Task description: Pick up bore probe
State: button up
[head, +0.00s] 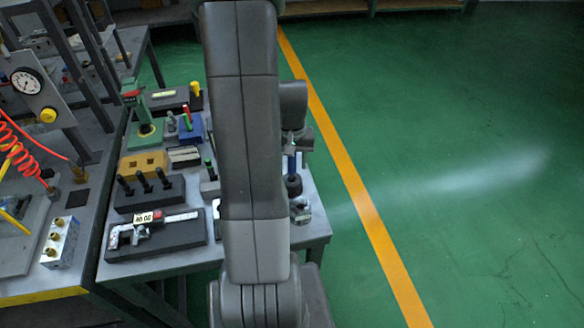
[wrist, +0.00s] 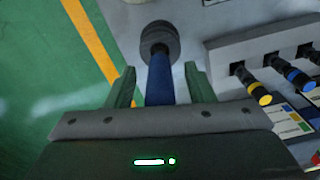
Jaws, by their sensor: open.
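A blue upright handle with a dark round base, which looks like the bore probe, stands near the right edge of the table in the head view (head: 292,163). In the wrist view its blue shaft (wrist: 160,82) lies between my gripper's two green fingers, with the round base (wrist: 160,40) beyond the tips. My gripper (wrist: 160,85) is open, with a gap visible on each side of the shaft. In the head view my gripper (head: 299,138) is at the top of the handle, partly hidden by my arm.
A rack (wrist: 262,60) holding black pins with yellow and blue bands stands close to the right finger in the wrist view. A metal ring-like part (head: 301,210) sits at the table edge. A caliper (head: 150,230) and several blocks fill the table's left. Green floor right is clear.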

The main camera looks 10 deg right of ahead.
grip_shut()
jog(key=shift+r, duration=0.1)
